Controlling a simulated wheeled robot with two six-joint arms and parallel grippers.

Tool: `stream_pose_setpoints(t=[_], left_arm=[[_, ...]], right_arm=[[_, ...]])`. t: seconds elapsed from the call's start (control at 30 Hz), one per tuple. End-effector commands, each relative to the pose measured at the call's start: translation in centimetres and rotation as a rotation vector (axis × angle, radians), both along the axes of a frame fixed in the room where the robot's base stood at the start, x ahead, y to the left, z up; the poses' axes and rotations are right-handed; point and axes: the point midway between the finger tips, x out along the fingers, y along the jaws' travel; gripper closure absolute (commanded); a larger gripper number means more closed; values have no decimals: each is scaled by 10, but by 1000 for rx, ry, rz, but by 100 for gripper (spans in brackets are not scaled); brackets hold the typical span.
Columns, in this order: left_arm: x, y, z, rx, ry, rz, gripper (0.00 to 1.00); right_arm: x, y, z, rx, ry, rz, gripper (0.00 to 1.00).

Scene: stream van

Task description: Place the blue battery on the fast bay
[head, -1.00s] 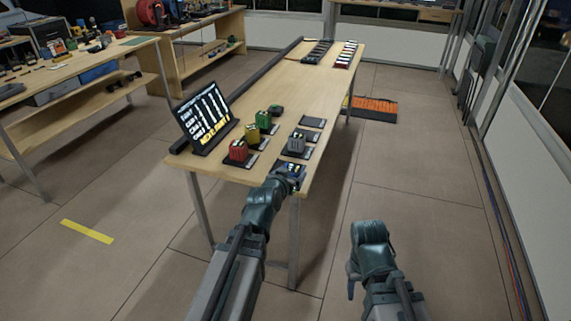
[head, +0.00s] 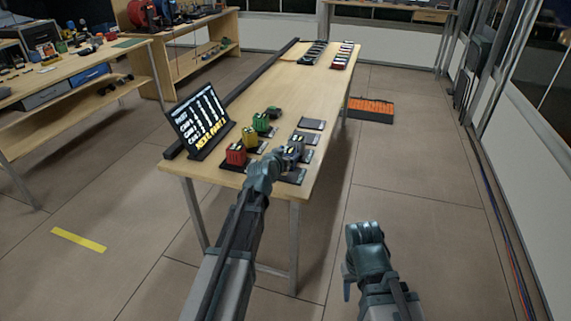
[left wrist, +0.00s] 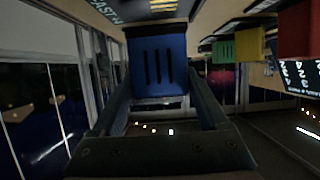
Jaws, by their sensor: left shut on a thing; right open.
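My left gripper (head: 284,159) is shut on the blue battery (left wrist: 158,62), which sits between its two fingers in the left wrist view. In the head view the gripper is over the right row of dark bays on the table, hiding much of the battery. A pad lettered "FAST" (left wrist: 104,11) shows at the top left of the left wrist view, beside the battery. Whether the battery touches a bay cannot be told. A dark front bay (head: 293,176) shows without a battery. My right gripper (head: 350,285) is low, off the table, and holds nothing visible.
A red battery (head: 236,154), a yellow battery (head: 250,137) and a green battery (head: 261,122) stand in the left row. A dark flat bay (head: 312,124) at the back right is bare. A tilted screen (head: 200,117) stands at the left edge. The table's middle (head: 280,83) is clear.

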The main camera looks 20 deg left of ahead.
Motion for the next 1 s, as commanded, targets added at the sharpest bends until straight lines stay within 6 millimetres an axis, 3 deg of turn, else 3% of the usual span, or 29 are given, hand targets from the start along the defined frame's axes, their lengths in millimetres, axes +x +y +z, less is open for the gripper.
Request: stream_pose_setpoints(t=[0.03,0.2,0.6,0.63,0.77,1.0], left_arm=[[0,1,-12,-1,-1,1,100],[-1,5,-29,-1,-1,2,100],[-1,5,-30,-1,-1,0,100],[-1,5,-31,-1,0,0,21],[-1,5,-29,-1,0,0,0],[-1,4,-29,-1,0,0,0]], right_arm=[[0,0,-12,0,0,0,50],[0,0,-29,0,0,0,50],[0,0,-31,0,0,0,50],[0,0,-30,0,0,0,50],[0,0,-29,0,0,0,50],[0,0,-29,0,0,0,50]])
